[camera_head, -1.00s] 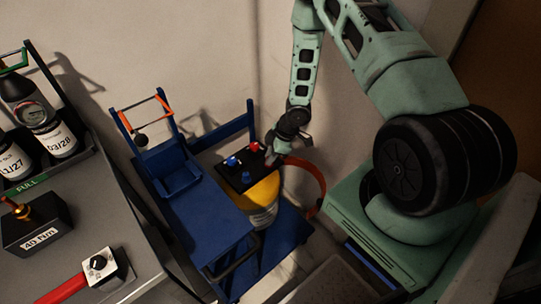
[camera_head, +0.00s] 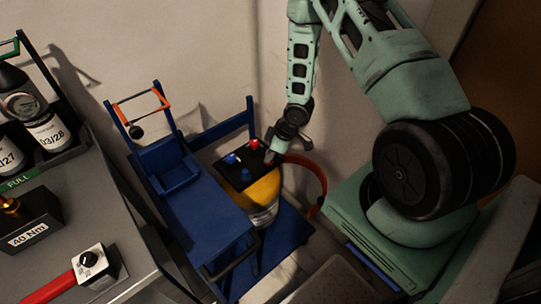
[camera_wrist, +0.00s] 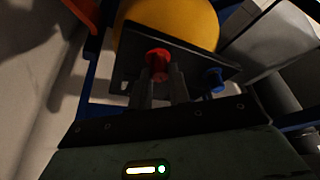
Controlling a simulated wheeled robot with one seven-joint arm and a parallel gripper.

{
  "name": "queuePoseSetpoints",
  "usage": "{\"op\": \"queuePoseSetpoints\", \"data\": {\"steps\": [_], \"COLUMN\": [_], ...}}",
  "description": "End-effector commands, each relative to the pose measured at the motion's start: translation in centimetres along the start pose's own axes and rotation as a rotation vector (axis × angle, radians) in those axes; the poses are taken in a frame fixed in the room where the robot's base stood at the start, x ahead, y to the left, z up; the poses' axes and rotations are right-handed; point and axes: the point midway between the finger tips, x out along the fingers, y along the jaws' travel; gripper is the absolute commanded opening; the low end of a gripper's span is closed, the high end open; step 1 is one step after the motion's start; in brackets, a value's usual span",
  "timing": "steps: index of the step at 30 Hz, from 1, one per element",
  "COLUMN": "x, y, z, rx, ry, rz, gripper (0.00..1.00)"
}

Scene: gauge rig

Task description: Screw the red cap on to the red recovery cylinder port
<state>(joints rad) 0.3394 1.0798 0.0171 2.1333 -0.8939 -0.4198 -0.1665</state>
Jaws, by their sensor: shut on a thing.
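In the wrist view, my gripper (camera_wrist: 161,82) is shut on a red piece that I take to be the red cap (camera_wrist: 157,63). The red piece is right at the black plate (camera_wrist: 118,72) on the yellow-topped recovery cylinder (camera_wrist: 180,25). I cannot tell whether the cap touches the red port, which the fingers and cap hide. In the head view, my gripper (camera_head: 276,146) is beside the plate's far right corner, close to a red part (camera_head: 255,143). The cylinder (camera_head: 263,195) stands below the plate.
Blue fittings (camera_head: 231,158) sit on the plate; one also shows in the wrist view (camera_wrist: 213,78). A blue trolley (camera_head: 205,225) carries the cylinder. An orange hoop (camera_head: 318,178) is at its right. A grey bench (camera_head: 105,225) with a torque tool stands at left.

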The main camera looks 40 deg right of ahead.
Motion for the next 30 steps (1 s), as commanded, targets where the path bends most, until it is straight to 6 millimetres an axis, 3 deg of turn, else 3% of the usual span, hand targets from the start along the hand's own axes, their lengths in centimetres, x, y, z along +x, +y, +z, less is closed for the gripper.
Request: {"op": "queuePoseSetpoints", "data": {"steps": [9, 22, 30], "x": [0.07, 0.08, 0.12], "y": [0.27, 0.39, 0.3], "z": [-0.02, -0.06, -0.18], "rx": [0.173, 0.224, 0.505], "ry": [0.002, 0.004, 0.007], "rz": [0.077, 0.1, 0.217], "gripper": [0.0, 0.0, 0.0]}}
